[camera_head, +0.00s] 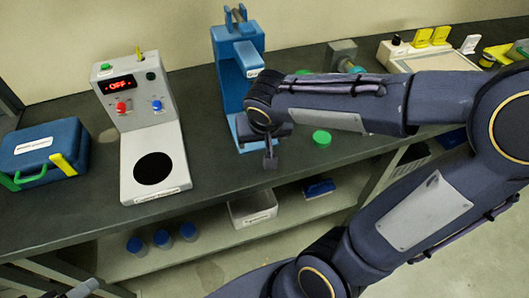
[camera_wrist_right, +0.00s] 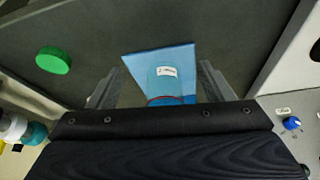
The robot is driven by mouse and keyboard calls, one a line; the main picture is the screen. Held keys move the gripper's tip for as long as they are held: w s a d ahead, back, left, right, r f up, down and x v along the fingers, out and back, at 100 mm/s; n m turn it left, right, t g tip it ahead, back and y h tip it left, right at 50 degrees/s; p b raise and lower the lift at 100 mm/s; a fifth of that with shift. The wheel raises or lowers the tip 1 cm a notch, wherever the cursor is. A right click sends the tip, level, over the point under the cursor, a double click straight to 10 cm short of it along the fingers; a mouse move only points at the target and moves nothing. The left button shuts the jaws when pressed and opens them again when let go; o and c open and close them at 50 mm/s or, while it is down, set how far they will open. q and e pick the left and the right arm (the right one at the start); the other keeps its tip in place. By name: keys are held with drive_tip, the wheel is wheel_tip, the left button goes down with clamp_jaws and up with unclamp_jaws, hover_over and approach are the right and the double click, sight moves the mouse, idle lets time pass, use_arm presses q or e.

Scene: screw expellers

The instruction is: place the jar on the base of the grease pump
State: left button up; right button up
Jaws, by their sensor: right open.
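The blue grease pump (camera_head: 228,62) stands at the back of the bench, with its flat blue base (camera_wrist_right: 185,53) at its foot. In the right wrist view, a translucent blue jar (camera_wrist_right: 163,84) with a white label and a reddish ring appears over that base, between my right fingers. It looks upright, but its contact with the base is not clear. My right gripper (camera_head: 271,161) is open, with its fingers (camera_wrist_right: 158,85) apart on either side of the jar. In the head view my arm and gripper hide the jar and much of the base.
A white control box (camera_head: 135,112) with a black round plate stands left of the pump. A blue case (camera_head: 42,150) is at the far left. A green disc (camera_head: 321,138) lies right of the gripper. Blue-lidded jars (camera_head: 162,238) and a white bin (camera_head: 253,209) sit below.

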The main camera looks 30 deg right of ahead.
drive_tip(key=s, duration=0.1)
drive_tip(key=s+a, duration=0.1)
drive_tip(key=s, duration=0.1)
drive_tip(key=shift+s+a, duration=0.2)
drive_tip(key=shift+s, duration=0.45)
drive_tip(key=s+a+n+t+y, duration=0.1)
drive_tip(key=s+a+n+y, duration=0.1)
drive_tip(key=s+y, duration=0.3)
drive_tip(key=s, duration=0.4)
drive_tip(key=shift+s+a+r+n, duration=0.3)
drive_tip(key=shift+a+r, duration=0.05)
drive_tip(key=shift+a, duration=0.05)
